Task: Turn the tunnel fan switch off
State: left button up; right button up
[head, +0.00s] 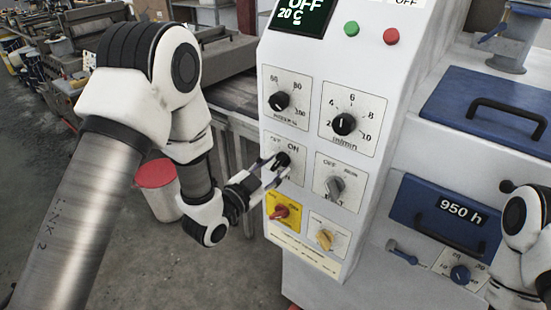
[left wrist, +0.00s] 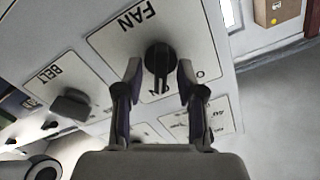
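The fan switch is a black rotary knob (head: 283,158) on a square plate, left of centre on the white control panel (head: 312,262). In the head view "ON" shows at the plate's upper right, and the rest of the lettering is partly hidden. In the left wrist view the plate reads "FAN" and the fan knob (left wrist: 158,57) stands between my two fingertips. My left gripper (head: 276,170) is open, with a finger on each side of the knob (left wrist: 159,70) and small gaps visible. I cannot tell the knob's exact setting. My right gripper is out of view.
A grey belt knob (head: 335,186) sits right of the fan knob. Black dials (head: 279,101) (head: 344,124) sit above.

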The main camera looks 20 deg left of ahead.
pick_arm(q)
jog(key=shift+w, duration=0.3)
grip_shut()
jog(key=shift+n, duration=0.3)
jog(key=shift+f+n+b, duration=0.1)
jog(key=shift+n+b, duration=0.7)
jog(key=shift+n, duration=0.4)
jog(key=n+b, duration=0.1)
jog(key=n, duration=0.1)
jog(key=shift+n, duration=0.3)
jog(key=n+b, duration=0.1)
jog(key=n, duration=0.2)
jog(key=shift+n, duration=1.7)
jog(key=shift+r, duration=0.2)
